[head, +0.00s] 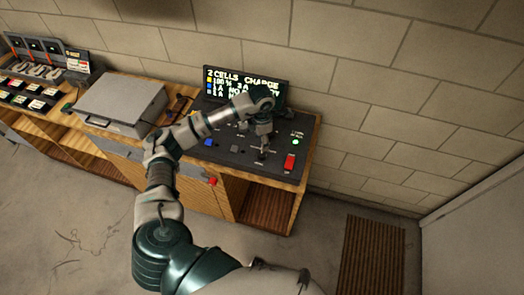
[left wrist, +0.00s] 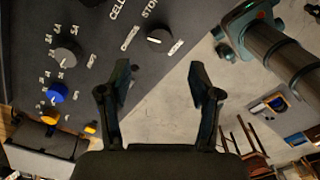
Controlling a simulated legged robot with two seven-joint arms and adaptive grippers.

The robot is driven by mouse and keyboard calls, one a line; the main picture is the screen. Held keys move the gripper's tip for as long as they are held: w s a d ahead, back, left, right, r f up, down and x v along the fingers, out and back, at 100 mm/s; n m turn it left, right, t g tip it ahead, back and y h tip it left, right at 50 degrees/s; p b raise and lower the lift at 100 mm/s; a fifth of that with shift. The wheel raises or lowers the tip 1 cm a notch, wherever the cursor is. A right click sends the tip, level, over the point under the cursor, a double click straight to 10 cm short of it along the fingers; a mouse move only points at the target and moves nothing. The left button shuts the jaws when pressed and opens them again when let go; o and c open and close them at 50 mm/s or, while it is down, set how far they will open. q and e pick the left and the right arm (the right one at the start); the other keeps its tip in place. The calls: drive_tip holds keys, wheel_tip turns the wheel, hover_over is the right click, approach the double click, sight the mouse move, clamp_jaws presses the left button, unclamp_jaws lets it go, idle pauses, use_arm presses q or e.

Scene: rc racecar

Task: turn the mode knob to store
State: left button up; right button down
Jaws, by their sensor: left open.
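The mode knob (left wrist: 160,38) is a dark round knob on the black panel (left wrist: 185,12). In the left wrist view it sits near the panel's edge, among white labels, one starting "STO". I cannot tell clearly which label it points to. My left gripper (head: 263,150) is over the panel's right part in the head view and hides what lies under it. In the left wrist view the left gripper (left wrist: 160,82) is open and empty, and the knob lies beyond the fingertips, apart from them. My right gripper is not in view.
A screen (head: 245,82) behind the panel reads "2 CELLS CHARGE". A red switch (head: 290,162) and a green light (head: 295,142) are at the panel's right. A grey knob (left wrist: 66,52) and a blue knob (left wrist: 56,92) are nearby. A grey case (head: 120,103) stands left.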

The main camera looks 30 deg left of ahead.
sight(262, 153)
use_arm(q)
wheel_tip(262, 153, down, 9)
drive_tip(key=shift+a+r+p, duration=0.1)
drive_tip(key=shift+a+p, duration=0.05)
drive_tip(key=shift+p, duration=0.35)
drive_tip(key=c, duration=1.1)
